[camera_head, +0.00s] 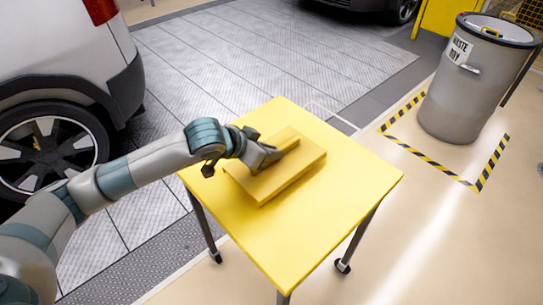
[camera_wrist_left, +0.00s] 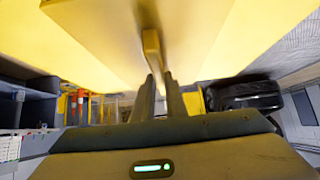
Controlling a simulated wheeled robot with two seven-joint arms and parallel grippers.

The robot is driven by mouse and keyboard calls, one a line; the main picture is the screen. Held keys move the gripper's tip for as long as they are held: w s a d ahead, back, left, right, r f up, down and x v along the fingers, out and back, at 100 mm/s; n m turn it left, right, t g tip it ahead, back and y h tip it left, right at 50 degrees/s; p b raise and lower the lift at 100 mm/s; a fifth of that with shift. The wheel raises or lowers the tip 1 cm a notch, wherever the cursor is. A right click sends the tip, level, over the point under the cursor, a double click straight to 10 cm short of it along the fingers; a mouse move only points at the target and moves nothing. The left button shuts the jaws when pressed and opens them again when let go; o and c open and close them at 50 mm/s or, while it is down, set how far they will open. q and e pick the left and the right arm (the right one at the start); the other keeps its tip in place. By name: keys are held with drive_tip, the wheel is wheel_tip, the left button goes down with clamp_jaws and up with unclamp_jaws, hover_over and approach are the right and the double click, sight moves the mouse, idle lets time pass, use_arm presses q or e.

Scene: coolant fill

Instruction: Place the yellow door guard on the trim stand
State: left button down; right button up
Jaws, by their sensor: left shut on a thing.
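The yellow door guard (camera_head: 283,178) is a flat yellow slab with a raised grip bar on top. It lies level over the middle of the trim stand (camera_head: 335,215), a yellow-topped table on legs with casters. I cannot tell whether the guard touches the top or is slightly above it. My left gripper (camera_head: 272,153) reaches in from the left and is shut on the guard's bar. In the left wrist view the two dark fingers (camera_wrist_left: 160,92) close on the yellow bar (camera_wrist_left: 152,50), with the slab beyond it. My right gripper is not in view.
A white car (camera_head: 60,60) with a dark wheel stands at the left. A grey waste drum (camera_head: 460,100) stands at the back right inside black-and-yellow floor tape (camera_head: 440,172). The stand's top is bare around the guard.

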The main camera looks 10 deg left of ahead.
use_arm(q)
drive_tip(key=shift+f, duration=1.15)
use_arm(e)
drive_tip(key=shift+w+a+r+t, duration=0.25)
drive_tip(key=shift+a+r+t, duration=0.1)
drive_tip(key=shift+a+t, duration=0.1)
use_arm(q)
drive_tip(key=shift+f, duration=0.15)
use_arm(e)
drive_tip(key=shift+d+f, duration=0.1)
use_arm(q)
drive_tip(key=c, duration=1.8)
unclamp_jaws()
drive_tip(key=shift+o, duration=0.2)
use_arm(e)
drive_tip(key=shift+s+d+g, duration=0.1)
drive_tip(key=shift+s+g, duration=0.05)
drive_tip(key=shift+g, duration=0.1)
